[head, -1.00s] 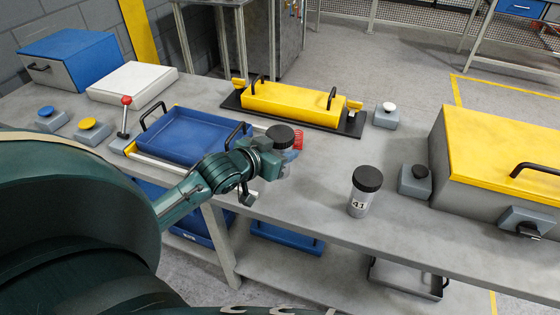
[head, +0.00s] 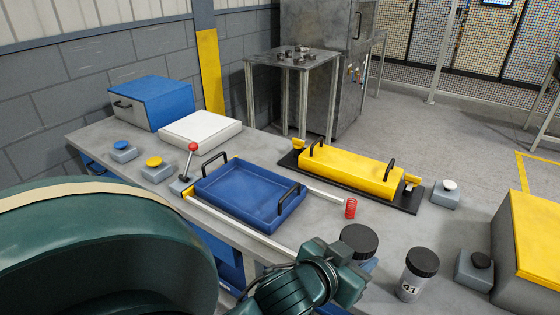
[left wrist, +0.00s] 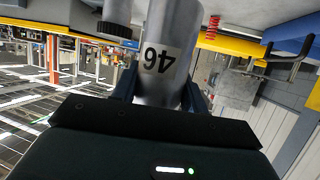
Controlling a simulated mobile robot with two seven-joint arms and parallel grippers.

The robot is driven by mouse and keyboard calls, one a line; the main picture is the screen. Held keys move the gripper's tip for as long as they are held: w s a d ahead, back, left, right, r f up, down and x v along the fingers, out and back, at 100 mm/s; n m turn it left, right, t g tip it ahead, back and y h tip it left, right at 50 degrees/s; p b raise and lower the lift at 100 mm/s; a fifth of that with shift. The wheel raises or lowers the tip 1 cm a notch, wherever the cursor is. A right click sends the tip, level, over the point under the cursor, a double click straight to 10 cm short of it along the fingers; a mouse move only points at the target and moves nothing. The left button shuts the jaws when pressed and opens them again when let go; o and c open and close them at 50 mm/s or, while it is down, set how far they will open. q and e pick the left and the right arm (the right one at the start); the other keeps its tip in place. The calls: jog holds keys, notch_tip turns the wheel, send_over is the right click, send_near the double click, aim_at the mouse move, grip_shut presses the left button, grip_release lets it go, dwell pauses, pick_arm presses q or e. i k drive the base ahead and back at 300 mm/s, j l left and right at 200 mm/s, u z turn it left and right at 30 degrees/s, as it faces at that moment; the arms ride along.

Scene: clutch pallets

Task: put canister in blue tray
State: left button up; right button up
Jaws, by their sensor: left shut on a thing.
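The blue tray (head: 247,196) lies on the bench, left of the middle in the head view. It is empty, with a black handle at each end. My left gripper (head: 352,278) is shut on a grey canister with a black lid (head: 359,240), in front and to the right of the tray. In the left wrist view this canister (left wrist: 168,50) sits between the fingers and bears the label 46. In the head view my gripper hides most of its body. A second canister (head: 416,275), labelled 41, stands upright on the bench just to the right.
A red-knobbed lever (head: 189,160) stands at the tray's left. A grey button box (head: 474,270) is beside canister 41.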

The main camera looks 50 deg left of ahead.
aim_at(250, 195)
jog(key=j+z, duration=0.1)
jog(key=j, duration=0.3)
jog(key=k+j+z, duration=0.1)
jog(key=j, duration=0.3)
jog(key=k+j+z, duration=0.1)
jog(key=j, duration=0.25)
jog(key=k+j+z, duration=0.1)
jog(key=j, duration=0.3)
jog(key=k+j+z, duration=0.1)
jog(key=j, duration=0.25)
jog(key=k+j+z, duration=0.1)
jog(key=k+j, duration=0.15)
jog(key=j, duration=0.1)
